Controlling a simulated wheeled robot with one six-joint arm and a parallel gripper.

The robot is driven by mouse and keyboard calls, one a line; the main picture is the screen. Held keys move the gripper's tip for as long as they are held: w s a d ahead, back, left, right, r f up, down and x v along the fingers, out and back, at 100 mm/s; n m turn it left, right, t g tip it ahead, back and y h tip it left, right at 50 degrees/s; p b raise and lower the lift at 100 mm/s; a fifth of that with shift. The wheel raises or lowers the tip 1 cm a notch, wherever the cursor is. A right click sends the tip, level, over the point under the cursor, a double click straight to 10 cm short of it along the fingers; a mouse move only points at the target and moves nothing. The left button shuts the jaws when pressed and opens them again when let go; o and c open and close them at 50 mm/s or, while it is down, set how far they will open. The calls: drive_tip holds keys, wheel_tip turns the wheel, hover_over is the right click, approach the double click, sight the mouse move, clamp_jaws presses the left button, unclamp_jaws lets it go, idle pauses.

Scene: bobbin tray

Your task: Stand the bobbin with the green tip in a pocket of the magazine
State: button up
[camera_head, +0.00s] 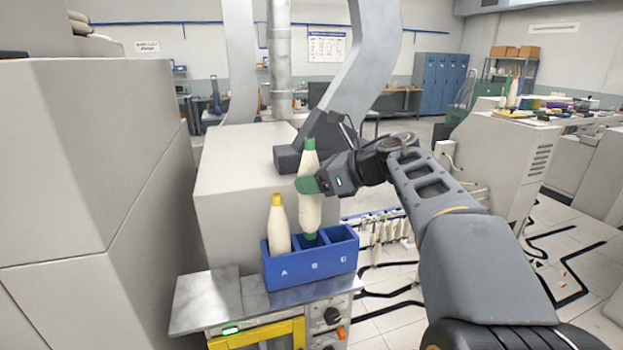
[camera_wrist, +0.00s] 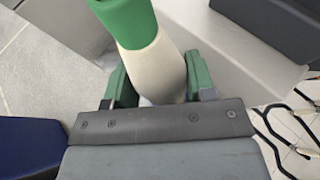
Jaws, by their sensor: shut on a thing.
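My gripper (camera_head: 309,184) is shut on the green-tipped bobbin (camera_head: 310,215), with a green jaw across its cream body. The bobbin is close to upright, with a green top and a green lower end. It stands over the middle pocket, B, of the blue magazine (camera_head: 318,271); its lower end is at the pocket's opening, and I cannot tell how far in it is. In the wrist view, the green-tipped bobbin (camera_wrist: 155,60) is between the two green fingers (camera_wrist: 160,85). A yellow-tipped bobbin (camera_head: 279,228) stands in pocket A at the left. Pocket C at the right looks empty.
The magazine sits on a metal-topped stand (camera_head: 215,301) with a yellow-framed front. A large beige cabinet (camera_head: 100,170) rises close at the left. A beige machine block (camera_head: 232,180) stands behind the magazine. Several pale bobbins (camera_head: 385,231) hang low at the right.

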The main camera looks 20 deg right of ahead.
sight(313, 223)
drive_tip(key=shift+f, duration=0.15)
drive_tip(key=shift+f+b, duration=4.9)
drive_tip(key=shift+f, duration=0.3)
drive_tip(key=o, duration=1)
drive_tip(key=shift+o, duration=0.2)
drive_tip(key=b+v, duration=0.1)
drive_tip(key=v, duration=1.2)
drive_tip(key=shift+s+d+r+b, duration=0.2)
drive_tip(key=shift+d+b, duration=0.1)
drive_tip(key=shift+b, duration=0.05)
drive_tip(key=shift+a, duration=0.1)
